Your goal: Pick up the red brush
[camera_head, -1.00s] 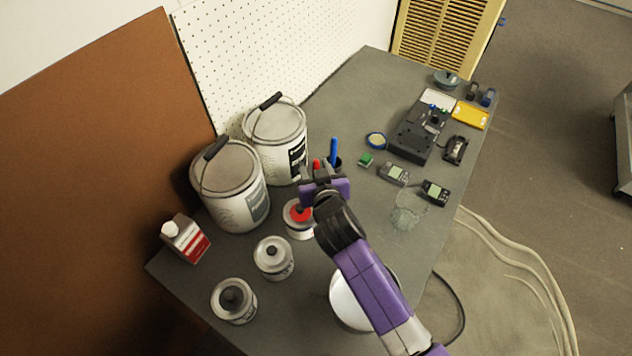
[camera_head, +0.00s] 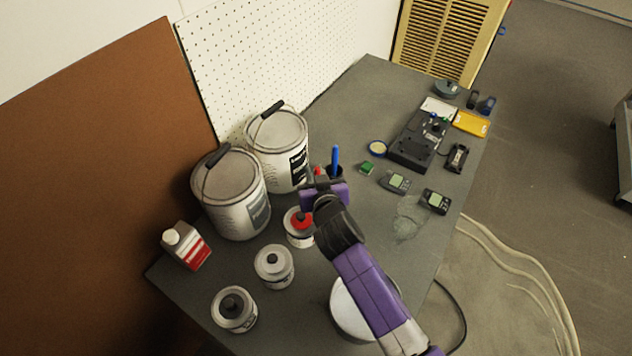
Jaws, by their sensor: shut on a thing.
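A red handle tip (camera_head: 319,171), likely the red brush, shows just above and behind my gripper (camera_head: 322,184). Most of it is hidden by my gripper. My gripper is shut on it, over the table beside the paint buckets. A blue handle (camera_head: 335,158) stands upright just right of the red one, in a dark holder (camera_head: 335,171) that is partly hidden behind my gripper.
Two large paint buckets (camera_head: 232,195) (camera_head: 277,150) stand left of my gripper. A red-topped can (camera_head: 299,226), smaller grey cans (camera_head: 274,266) and a red-and-white bottle (camera_head: 187,246) stand nearer. Meters (camera_head: 395,182), a green block (camera_head: 367,167) and a black device (camera_head: 415,146) lie to the right.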

